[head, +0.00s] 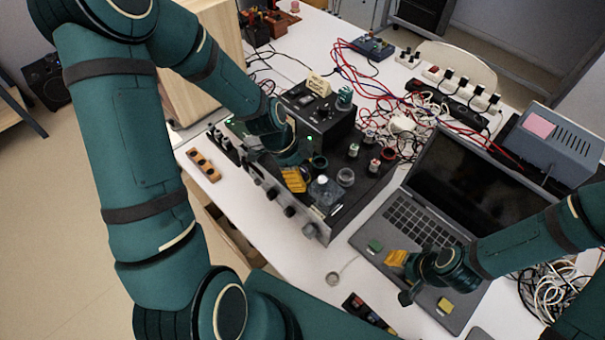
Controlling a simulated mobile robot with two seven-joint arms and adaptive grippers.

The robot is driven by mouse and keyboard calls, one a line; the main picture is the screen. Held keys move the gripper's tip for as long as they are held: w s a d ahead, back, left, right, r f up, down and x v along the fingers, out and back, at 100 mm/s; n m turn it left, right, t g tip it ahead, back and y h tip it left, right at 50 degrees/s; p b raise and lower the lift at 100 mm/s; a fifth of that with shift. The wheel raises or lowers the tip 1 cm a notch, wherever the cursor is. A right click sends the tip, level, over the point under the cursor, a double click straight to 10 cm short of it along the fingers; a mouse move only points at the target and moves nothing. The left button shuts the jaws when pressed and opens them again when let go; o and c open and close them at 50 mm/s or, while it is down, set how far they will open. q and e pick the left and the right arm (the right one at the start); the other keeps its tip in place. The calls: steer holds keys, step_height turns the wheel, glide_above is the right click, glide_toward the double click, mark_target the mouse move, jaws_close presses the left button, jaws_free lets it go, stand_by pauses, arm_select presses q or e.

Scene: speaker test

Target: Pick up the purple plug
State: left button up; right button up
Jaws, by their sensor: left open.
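I cannot make out a purple plug in the head view. It may be hidden behind my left gripper or too small to tell. My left gripper (287,172) is open above the front part of the black test device (338,208), with an orange finger pad showing. I see nothing held in it. Small plugs or knobs, including a red and white one (374,165), stand on the device to the right of this gripper. My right gripper (402,272) is over the laptop (415,217); its finger opening is unclear.
A wooden cabinet (205,90) stands behind my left arm. Red and black cables (375,88) and a power strip (455,100) lie at the back. A grey box (555,145) stands right. A small brown block (203,166) lies by the table's left edge.

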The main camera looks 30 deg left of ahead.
arm_select(q)
jaws_close()
